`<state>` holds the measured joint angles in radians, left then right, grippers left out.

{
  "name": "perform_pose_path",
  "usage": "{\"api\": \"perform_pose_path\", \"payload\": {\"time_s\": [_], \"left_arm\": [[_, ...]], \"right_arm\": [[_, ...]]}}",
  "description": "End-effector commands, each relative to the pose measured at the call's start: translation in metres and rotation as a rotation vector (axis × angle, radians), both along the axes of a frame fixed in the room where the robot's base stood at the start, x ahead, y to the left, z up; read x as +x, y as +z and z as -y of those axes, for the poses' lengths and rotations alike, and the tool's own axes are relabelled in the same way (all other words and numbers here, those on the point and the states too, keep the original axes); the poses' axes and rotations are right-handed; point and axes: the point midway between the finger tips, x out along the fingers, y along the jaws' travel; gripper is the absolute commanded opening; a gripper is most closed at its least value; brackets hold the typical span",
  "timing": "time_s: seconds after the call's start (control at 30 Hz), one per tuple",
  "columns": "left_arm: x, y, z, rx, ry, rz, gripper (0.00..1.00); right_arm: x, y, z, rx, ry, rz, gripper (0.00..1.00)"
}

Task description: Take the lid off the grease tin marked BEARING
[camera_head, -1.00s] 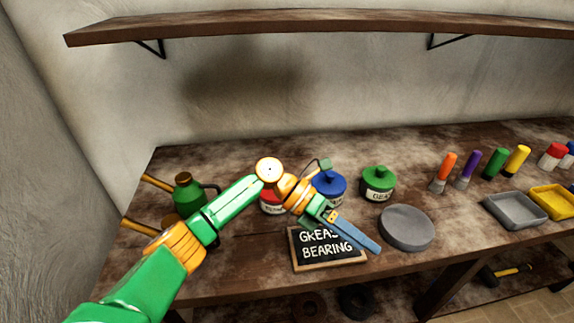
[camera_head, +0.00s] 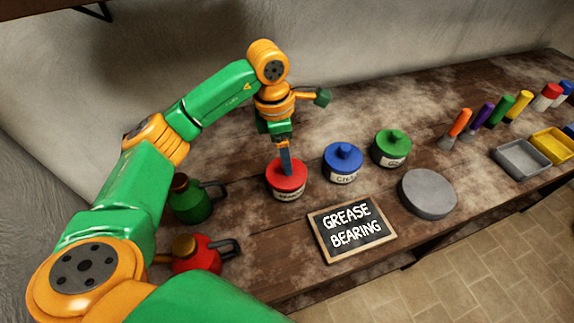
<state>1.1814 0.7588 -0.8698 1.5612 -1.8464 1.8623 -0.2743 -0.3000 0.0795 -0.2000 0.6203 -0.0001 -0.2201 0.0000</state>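A tin with a red lid (camera_head: 297,178) stands on the bench; its white label is too small to read surely. The lid sits on the tin. My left gripper (camera_head: 286,172) points down from above, its blue fingers at the middle of the red lid, hiding the lid's top there. The fingers show edge-on, so I cannot tell their gap. A blue-lidded tin (camera_head: 343,162) and a green-lidded tin (camera_head: 391,149) stand to the right, both lidded. A slate (camera_head: 351,228) reading GREASE BEARING lies in front. My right gripper is not in view.
A round grey disc (camera_head: 428,194) lies to the right of the slate, with clear space on it. A green can (camera_head: 190,201) and a red can (camera_head: 195,254) stand left. Coloured markers (camera_head: 482,117) and grey and yellow trays (camera_head: 522,159) are farther right.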

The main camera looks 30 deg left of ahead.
Motion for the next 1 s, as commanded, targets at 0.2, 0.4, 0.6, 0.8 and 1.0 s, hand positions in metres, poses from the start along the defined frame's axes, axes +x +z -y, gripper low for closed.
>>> {"api": "perform_pose_path", "payload": {"time_s": [0.2,0.4,0.6,0.8,1.0], "left_arm": [[0.002,-0.022,0.002,-0.002,-0.001,0.001,0.72],[0.002,-0.022,0.002,-0.003,-0.001,0.001,0.58],[0.002,-0.022,0.002,-0.003,0.0,0.001,0.04],[0.002,-0.022,0.003,-0.003,0.0,0.001,0.0],[0.002,-0.017,0.002,-0.002,0.0,0.003,0.0]], "right_arm": [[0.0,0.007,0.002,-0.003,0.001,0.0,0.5],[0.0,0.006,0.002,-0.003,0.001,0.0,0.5],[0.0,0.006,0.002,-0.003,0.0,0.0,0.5],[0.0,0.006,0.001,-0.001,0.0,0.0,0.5],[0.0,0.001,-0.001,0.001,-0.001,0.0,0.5]]}}
